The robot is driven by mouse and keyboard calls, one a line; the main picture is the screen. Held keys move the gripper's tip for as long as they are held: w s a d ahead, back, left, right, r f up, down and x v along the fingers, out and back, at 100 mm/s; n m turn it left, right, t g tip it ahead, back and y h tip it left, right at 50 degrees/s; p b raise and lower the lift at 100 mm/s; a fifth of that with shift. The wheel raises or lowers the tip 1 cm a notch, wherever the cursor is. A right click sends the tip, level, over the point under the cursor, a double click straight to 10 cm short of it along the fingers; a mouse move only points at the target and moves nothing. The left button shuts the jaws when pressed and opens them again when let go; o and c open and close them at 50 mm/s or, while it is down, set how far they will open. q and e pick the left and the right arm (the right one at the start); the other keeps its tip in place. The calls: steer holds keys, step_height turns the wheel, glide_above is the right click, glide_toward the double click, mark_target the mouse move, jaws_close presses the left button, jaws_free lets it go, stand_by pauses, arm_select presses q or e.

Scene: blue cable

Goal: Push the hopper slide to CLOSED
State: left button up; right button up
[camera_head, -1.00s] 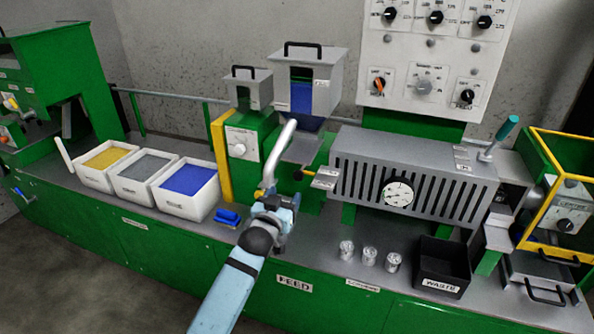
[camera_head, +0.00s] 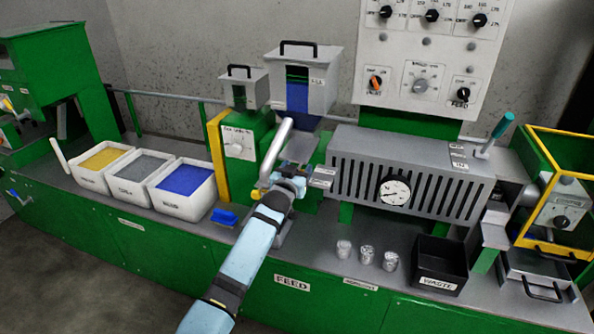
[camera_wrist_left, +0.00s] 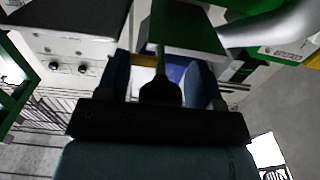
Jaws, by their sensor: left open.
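The grey hopper (camera_head: 322,92) with a black handle and blue pellets in its window stands above the green feed housing. Beneath it, the slide area by the small label plates (camera_head: 322,177) is partly covered by my left gripper (camera_head: 293,168), so the slide's position cannot be read. In the left wrist view, the dark slide knob (camera_wrist_left: 160,90) sits between the two blue fingers of my left gripper (camera_wrist_left: 158,78), which are apart. A short yellow rod (camera_wrist_left: 146,61) shows behind the knob. Contact between fingers and knob cannot be told. My right gripper is not in view.
A bent grey pipe (camera_head: 274,150) rises just left of my gripper. The slotted grey barrel (camera_head: 410,165) with a gauge is close on the right.

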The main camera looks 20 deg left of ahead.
mark_target(304, 158)
arm_select(q)
jaws_close()
steer(key=w+b, duration=0.3)
steer(key=w, duration=0.2)
steer(key=shift+w+d+f, duration=0.1)
steer(key=shift+w+d, duration=0.05)
steer(key=shift+w, duration=0.5)
steer(key=shift+r, duration=0.3)
steer(key=shift+c, duration=1.8)
jaws_free()
steer(key=o, duration=0.3)
steer(key=shift+o, duration=0.3)
steer(key=shift+w+f, duration=0.15)
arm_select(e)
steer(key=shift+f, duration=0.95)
